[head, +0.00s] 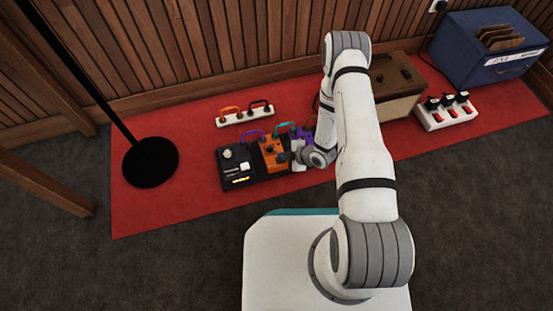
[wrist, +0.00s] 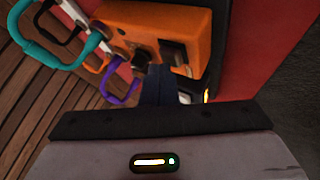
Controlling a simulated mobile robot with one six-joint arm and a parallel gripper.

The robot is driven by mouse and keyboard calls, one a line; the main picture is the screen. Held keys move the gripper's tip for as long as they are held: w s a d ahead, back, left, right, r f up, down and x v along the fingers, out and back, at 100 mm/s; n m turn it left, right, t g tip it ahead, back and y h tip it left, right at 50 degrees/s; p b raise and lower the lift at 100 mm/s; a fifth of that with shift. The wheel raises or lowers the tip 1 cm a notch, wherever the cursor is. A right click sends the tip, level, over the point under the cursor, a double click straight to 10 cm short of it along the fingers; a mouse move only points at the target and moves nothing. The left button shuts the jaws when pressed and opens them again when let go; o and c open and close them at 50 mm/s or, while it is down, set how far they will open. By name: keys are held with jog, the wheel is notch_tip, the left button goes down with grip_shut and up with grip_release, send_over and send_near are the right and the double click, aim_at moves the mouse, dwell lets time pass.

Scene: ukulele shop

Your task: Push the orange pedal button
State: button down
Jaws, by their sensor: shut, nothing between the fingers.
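The orange pedal (head: 267,146) sits in a row of pedals on the red mat in the head view. In the wrist view the orange pedal (wrist: 185,25) fills the upper middle, with a black knob (wrist: 140,60) and a dark rectangular part (wrist: 173,51) on it. My gripper (wrist: 158,70) is shut and empty, its dark fingertips over the pedal's near part, between the knob and the dark part. I cannot tell if they touch. In the head view my gripper (head: 288,157) is at the pedal's right side, and my wrist partly hides that area.
A black pedal (head: 238,168) stands to the left and a purple one (head: 305,133) to the right, partly hidden. Coloured cables arch behind. A white power strip (head: 244,115), brown amplifier (head: 397,85), another power strip (head: 447,112) and black stand base (head: 150,162) share the red mat (head: 185,205).

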jog(key=shift+f, duration=0.2)
dwell(0.3)
jog(key=shift+r+p, duration=0.35)
jog(key=shift+r, duration=0.35)
jog(key=shift+r, duration=0.1)
notch_tip(320, 180, up, 6)
jog(key=p, duration=0.4)
jog(key=shift+w, duration=0.1)
dwell(0.4)
